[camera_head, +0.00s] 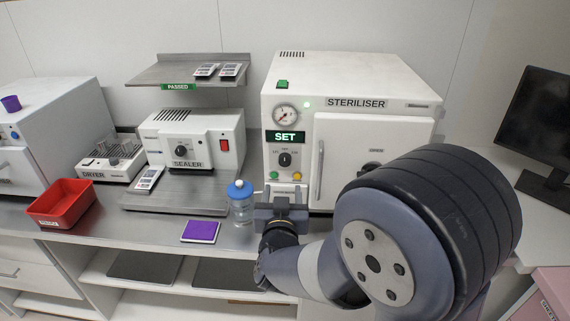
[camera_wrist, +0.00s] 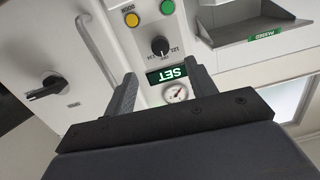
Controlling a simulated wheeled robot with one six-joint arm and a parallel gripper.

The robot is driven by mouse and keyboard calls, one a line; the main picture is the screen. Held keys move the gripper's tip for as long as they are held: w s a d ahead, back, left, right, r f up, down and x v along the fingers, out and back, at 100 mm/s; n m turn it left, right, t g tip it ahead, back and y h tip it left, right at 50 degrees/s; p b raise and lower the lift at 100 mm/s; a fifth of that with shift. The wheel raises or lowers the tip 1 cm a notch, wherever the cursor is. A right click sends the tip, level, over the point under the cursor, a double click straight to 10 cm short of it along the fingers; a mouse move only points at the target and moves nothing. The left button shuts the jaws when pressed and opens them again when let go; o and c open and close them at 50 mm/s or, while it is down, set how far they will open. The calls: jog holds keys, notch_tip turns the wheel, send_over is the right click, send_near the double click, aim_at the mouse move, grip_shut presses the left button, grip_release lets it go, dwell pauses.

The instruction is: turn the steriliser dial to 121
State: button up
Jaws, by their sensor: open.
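The white steriliser (camera_head: 340,80) stands at the back of the counter. Its black dial (camera_head: 285,160) is on the front panel, below the green SET sign (camera_head: 285,137) and the round gauge (camera_head: 285,115). In the wrist view, which is upside down, the dial (camera_wrist: 160,46) shows beyond the fingers, with small printed marks around it. I cannot tell surely which mark it points to. My gripper (camera_head: 282,192) is open and empty. In the head view it appears just below the dial. In the wrist view my gripper (camera_wrist: 162,82) has the SET sign between its fingers; it is apart from the dial.
Green and yellow buttons (camera_head: 297,176) sit below the dial, and the door handle (camera_head: 320,172) is to its right. A blue-lidded bottle (camera_head: 240,205) stands close left of my gripper. A purple pad (camera_head: 201,231) and a red bin (camera_head: 62,203) are further left.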

aim_at(284, 162)
jog(key=shift+t+h, duration=0.3)
jog(key=w+p, duration=0.2)
jog(key=w, duration=0.9)
jog(key=shift+p, duration=0.4)
jog(key=c, duration=1)
jog(key=shift+o, duration=0.2)
